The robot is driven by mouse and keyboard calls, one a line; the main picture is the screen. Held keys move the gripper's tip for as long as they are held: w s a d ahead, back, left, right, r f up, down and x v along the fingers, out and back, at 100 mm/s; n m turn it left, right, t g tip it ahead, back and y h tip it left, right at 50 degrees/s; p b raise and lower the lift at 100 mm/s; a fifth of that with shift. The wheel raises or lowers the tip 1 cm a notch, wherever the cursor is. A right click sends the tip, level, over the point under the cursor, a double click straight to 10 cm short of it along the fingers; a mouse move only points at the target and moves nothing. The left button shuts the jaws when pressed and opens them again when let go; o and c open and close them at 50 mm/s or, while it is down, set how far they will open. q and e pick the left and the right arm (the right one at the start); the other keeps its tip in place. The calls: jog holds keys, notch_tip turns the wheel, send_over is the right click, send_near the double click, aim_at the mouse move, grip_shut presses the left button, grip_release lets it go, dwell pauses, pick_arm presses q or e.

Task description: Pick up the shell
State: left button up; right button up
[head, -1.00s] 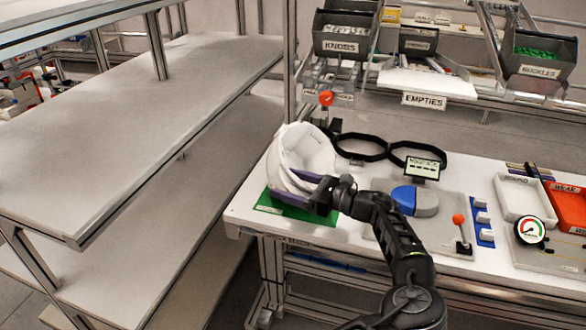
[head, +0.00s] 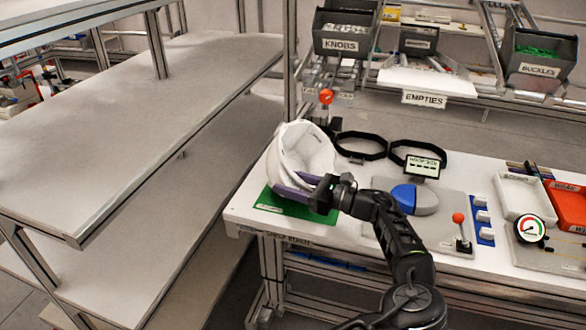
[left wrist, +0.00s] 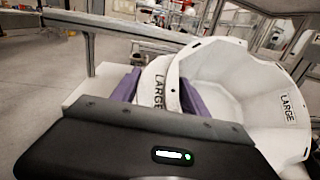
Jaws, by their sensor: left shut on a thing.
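The white helmet shell (head: 306,148) is at the left end of the bench, over a green mat (head: 282,204). Its open side is tilted toward the back right. My left gripper (head: 298,187), with purple fingers, is shut on the near rim of the shell. In the left wrist view, the shell (left wrist: 225,75) fills the right side and bears "LARGE" labels. The purple fingers (left wrist: 160,92) lie on both sides of its wall there. The shell appears slightly above the mat; the gap is hard to judge. My right gripper is not in view.
Two black bands (head: 361,146) lie behind the shell, beside a small display (head: 422,167). A blue and grey pad (head: 414,199) and a red-knobbed lever (head: 459,218) stand to the right. An empty grey shelf (head: 130,130) is on the left.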

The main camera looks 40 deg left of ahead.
pick_arm(q)
grip_shut()
jog(key=shift+r, duration=0.1)
dwell(0.6)
jog(key=s+d+r, duration=0.1)
jog(key=s+d, duration=0.2)
jog(key=s, duration=0.5)
jog(key=s+d+r+b, duration=0.1)
jog(key=s+d+r, duration=0.1)
jog(key=s, duration=0.7)
jog(key=shift+d+r, duration=0.2)
jog(key=shift+d, duration=0.3)
